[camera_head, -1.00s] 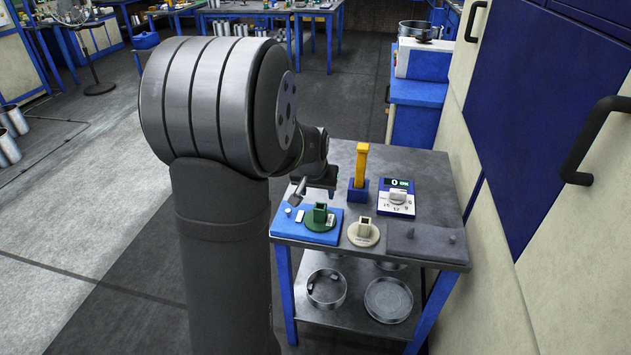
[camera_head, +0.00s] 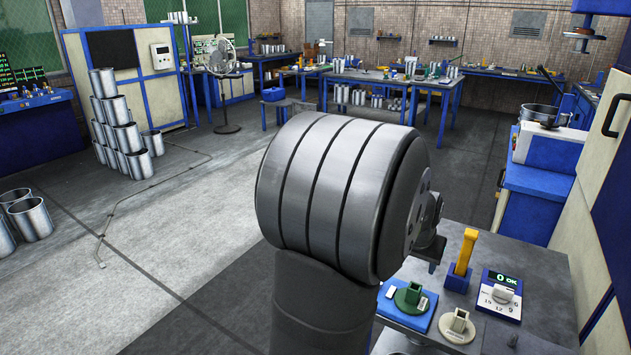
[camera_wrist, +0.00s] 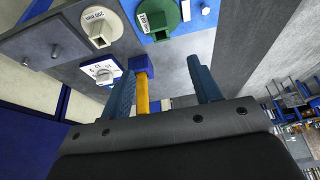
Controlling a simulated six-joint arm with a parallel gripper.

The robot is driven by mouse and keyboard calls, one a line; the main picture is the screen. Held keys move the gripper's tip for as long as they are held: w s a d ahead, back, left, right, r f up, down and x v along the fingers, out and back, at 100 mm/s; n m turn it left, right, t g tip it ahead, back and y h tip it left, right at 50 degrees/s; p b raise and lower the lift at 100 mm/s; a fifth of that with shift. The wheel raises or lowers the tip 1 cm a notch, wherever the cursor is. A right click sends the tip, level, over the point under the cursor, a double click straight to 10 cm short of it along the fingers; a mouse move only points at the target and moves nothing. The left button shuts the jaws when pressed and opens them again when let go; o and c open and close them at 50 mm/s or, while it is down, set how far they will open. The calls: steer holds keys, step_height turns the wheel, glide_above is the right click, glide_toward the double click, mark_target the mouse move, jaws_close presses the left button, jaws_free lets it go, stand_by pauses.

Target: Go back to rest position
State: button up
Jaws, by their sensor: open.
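My gripper (camera_wrist: 160,68) is open and empty in the wrist view, its two blue fingers apart. The yellow post (camera_wrist: 142,98) in its blue base shows between and beyond the fingers, with no visible contact. In the head view my gripper (camera_head: 431,250) is small and partly hidden behind my arm, above the back left of the table (camera_head: 540,275). A green disc (camera_head: 413,307) with an upright block sits on a blue mat (camera_head: 392,313). A cream disc (camera_head: 455,328) with a block stands to its right. The yellow post (camera_head: 465,252) stands behind them.
A blue and white gauge (camera_head: 499,294) reading "0 OK" stands right of the post. A grey plate (camera_wrist: 45,45) with small pegs shows in the wrist view. Open floor (camera_head: 200,230) lies to the left.

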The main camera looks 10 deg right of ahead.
mark_target(414, 290)
steer(key=x, duration=1.7)
steer(key=shift+f, duration=0.2)
steer(key=shift+r, duration=0.1)
steer(key=v, duration=1.7)
steer(key=x, duration=1.7)
steer(key=shift+r, duration=2.2)
